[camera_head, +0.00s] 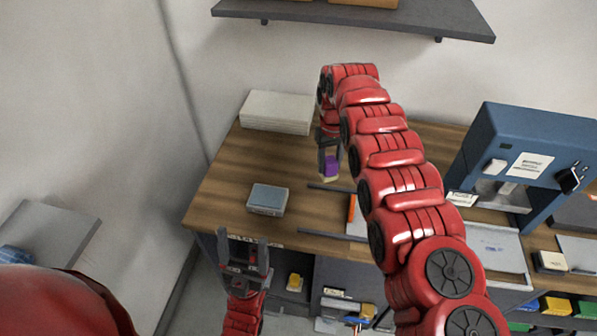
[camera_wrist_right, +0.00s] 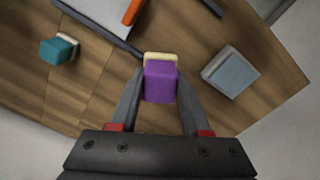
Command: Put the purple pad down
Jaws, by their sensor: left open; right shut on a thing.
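The purple pad (camera_head: 331,166) is a small block with a cream-coloured layer at one end. It also shows in the right wrist view (camera_wrist_right: 160,82), between the two fingers. My right gripper (camera_head: 328,160) is shut on it, over the wooden table (camera_head: 225,190). I cannot tell whether the pad touches the table top. My left gripper (camera_head: 245,250) is open and empty, low in front of the table's front edge.
A grey-blue box (camera_head: 268,199) sits near the table's front left. A white stack (camera_head: 277,112) lies at the back. An orange item (camera_head: 351,208) and dark bars (camera_head: 330,188) lie right of the box. A blue machine (camera_head: 530,150) stands at right.

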